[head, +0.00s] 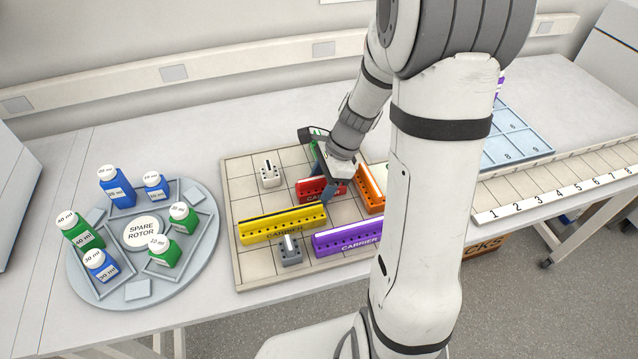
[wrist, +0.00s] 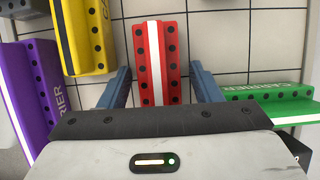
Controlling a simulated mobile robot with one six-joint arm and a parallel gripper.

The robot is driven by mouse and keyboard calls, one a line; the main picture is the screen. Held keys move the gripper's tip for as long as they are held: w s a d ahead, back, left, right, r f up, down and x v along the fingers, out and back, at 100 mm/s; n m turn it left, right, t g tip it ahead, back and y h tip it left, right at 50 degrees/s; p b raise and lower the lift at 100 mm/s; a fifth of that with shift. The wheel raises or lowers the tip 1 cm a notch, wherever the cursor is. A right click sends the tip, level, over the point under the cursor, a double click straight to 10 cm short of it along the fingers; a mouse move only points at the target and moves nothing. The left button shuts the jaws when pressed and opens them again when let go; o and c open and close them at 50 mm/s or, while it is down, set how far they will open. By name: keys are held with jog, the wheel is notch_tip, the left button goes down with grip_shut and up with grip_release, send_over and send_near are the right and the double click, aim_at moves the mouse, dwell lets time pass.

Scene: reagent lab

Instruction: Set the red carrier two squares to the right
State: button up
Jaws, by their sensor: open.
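The red carrier (head: 310,188) lies on the squared board (head: 240,183), behind the yellow carrier and partly hidden by my gripper in the head view. It shows whole-width in the wrist view (wrist: 155,50), with a white stripe along its middle and rows of dark holes. My gripper (wrist: 160,85) is open, with one blue finger on each side of the red carrier's near part. A gap shows on both sides, so the fingers look apart from it.
A yellow carrier (head: 282,222), a purple carrier (head: 350,238), an orange carrier (head: 371,187) and a green carrier (wrist: 270,105) stand close around. A white block (head: 270,175) and a grey block (head: 289,252) also stand on the board. A round rotor (head: 200,240) with bottles is left.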

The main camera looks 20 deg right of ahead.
dwell(0.4)
jog(key=v, duration=1.1)
jog(key=shift+d+r, duration=0.15)
jog(key=shift+r, duration=0.2)
jog(key=shift+s+r, duration=0.15)
jog(key=shift+r, duration=0.15)
jog(key=s+a+r+n+t+h, duration=0.1)
jog(key=s+a+r+n+h, duration=0.1)
jog(key=s+n, duration=0.5)
jog(key=s+a+r+n+t+h, duration=0.1)
jog(key=s+a+n+t+h, duration=0.1)
jog(key=s+n, duration=0.5)
jog(key=n, duration=0.4)
jog(key=shift+a+r, duration=0.4)
jog(key=shift+c, duration=0.2)
